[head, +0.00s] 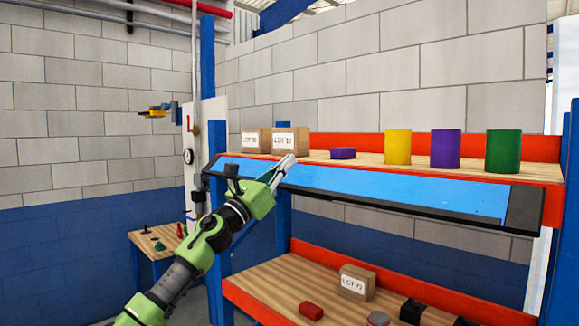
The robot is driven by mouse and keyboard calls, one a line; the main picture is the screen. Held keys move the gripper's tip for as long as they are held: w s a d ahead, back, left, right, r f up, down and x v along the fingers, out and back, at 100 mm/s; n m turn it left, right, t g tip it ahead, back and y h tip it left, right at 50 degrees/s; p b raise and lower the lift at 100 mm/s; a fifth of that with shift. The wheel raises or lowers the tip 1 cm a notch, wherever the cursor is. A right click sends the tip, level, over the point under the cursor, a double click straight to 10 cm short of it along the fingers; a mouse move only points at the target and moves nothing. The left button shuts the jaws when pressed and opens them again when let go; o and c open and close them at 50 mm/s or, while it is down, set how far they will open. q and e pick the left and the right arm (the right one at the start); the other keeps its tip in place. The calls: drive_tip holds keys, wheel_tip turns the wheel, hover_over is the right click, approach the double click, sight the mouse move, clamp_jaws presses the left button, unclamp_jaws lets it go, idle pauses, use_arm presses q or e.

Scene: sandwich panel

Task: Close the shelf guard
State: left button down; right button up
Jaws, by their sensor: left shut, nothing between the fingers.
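The shelf guard (400,193) is a long blue panel with dark ends and a dark lower edge. It runs along the front of the upper shelf (375,160), tilted outward, with its upper edge just below the shelf's goods. My left gripper (286,163) is shut and empty. Its arm reaches up from the lower left, and the gripper overlaps the left part of the guard. I cannot tell whether the fingertips touch the guard. The gripper hides a small part of the panel. My right gripper is out of view.
The upper shelf holds cardboard boxes (256,141), a purple block (343,153), and yellow (397,147), purple (445,149) and green (503,151) cylinders. The lower shelf (270,282) carries a box (357,282) and a red block (311,311). A blue post (218,250) stands beside my left arm.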

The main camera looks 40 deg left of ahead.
use_arm(q)
drive_tip(key=shift+s+a+r, duration=0.1)
drive_tip(key=shift+s+r, duration=0.1)
drive_tip(key=shift+s, duration=0.25)
drive_tip(key=shift+s+a+r, duration=0.1)
drive_tip(key=shift+s+r, duration=0.1)
drive_tip(key=shift+s, duration=0.25)
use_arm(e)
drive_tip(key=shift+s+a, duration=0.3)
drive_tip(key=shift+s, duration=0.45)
use_arm(q)
drive_tip(key=shift+w+d, duration=0.1)
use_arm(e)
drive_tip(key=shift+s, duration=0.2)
